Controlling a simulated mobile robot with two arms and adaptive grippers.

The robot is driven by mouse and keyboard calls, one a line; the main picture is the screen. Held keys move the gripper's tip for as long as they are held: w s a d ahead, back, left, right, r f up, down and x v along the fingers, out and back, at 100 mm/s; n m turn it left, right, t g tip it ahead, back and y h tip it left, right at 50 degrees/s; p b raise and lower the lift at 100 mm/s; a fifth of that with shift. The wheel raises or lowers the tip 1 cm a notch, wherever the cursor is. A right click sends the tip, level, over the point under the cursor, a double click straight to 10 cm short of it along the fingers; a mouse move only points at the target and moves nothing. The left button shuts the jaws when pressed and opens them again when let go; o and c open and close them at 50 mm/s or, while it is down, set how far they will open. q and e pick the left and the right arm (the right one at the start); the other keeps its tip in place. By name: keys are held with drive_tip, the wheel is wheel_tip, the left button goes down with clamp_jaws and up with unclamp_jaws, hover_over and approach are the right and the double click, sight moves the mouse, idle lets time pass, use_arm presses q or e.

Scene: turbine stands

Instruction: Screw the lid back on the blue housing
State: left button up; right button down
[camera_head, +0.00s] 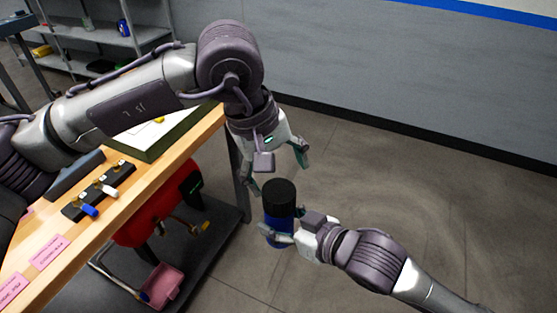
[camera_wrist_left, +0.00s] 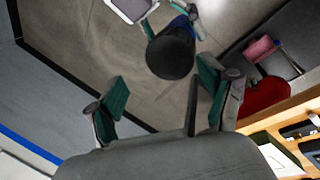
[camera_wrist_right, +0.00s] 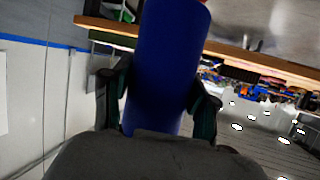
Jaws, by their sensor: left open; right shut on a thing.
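The blue housing (camera_head: 276,236) is upright in the air beside the workbench, with the black lid (camera_head: 279,192) on its upper end. I cannot tell whether the lid is threaded on. My right gripper (camera_head: 283,231) is shut around the housing's side; the right wrist view shows the blue body (camera_wrist_right: 168,65) between its fingers. My left gripper (camera_head: 276,175) is open just above the lid, pointing down. In the left wrist view the round lid top (camera_wrist_left: 170,56) lies beyond and between the spread fingers (camera_wrist_left: 168,100), apart from them.
The wooden workbench (camera_head: 128,209) at left holds a black rack (camera_head: 98,190) with small parts, a green-edged tray (camera_head: 165,140) and pink labels (camera_head: 50,252). Below are a red object (camera_head: 150,222) and a pink bin (camera_head: 163,285). The floor at right is clear.

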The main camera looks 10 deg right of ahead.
use_arm(q)
drive_tip(key=n, duration=0.5)
drive_tip(key=shift+r, duration=0.1)
drive_tip(key=n, duration=0.4)
drive_tip(key=shift+r+n+y, duration=0.1)
drive_tip(key=shift+n+y, duration=0.2)
drive_tip(key=shift+y, duration=0.1)
drive_tip(key=n, duration=0.4)
drive_tip(key=shift+r+n, duration=0.1)
drive_tip(key=shift+n, duration=0.3)
drive_tip(key=n, duration=0.4)
drive_tip(key=shift+r+n+y, duration=0.15)
drive_tip(key=shift+n+y, duration=0.15)
drive_tip(key=n, duration=0.4)
drive_tip(key=shift+r+n+g, duration=0.1)
drive_tip(key=shift+n+g, duration=0.2)
drive_tip(key=shift+n, duration=0.1)
drive_tip(key=n, duration=0.4)
drive_tip(key=shift+d+r+n+y, duration=0.1)
drive_tip(key=shift+r+n+y, duration=0.05)
drive_tip(key=shift+n+y, duration=0.2)
drive_tip(key=n, duration=0.4)
drive_tip(key=shift+r+n, duration=0.15)
drive_tip(key=shift+n, duration=0.1)
drive_tip(key=n, duration=0.6)
drive_tip(key=shift+s+r+y, duration=0.1)
drive_tip(key=shift+r+y, duration=0.1)
drive_tip(key=shift+y, duration=0.15)
